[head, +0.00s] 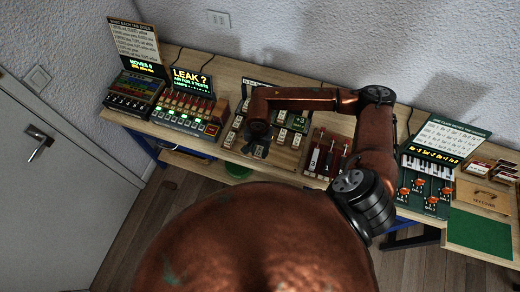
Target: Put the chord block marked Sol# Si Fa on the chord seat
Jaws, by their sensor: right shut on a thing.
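My right arm reaches in over the bench, and its dark gripper (257,146) points down over a wooden tray (285,158) left of the bench's middle. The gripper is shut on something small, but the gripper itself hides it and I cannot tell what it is. Several small blocks with pale tops (282,135) stand in the tray, beside and right of the gripper. Their markings are too small to read, so I cannot pick out the Sol# Si Fa block. I cannot make out the chord seat for certain. My left gripper is not in view.
Left are the LEAK panel (192,80) and a coloured box (137,90). A green mat (478,232) is bare.

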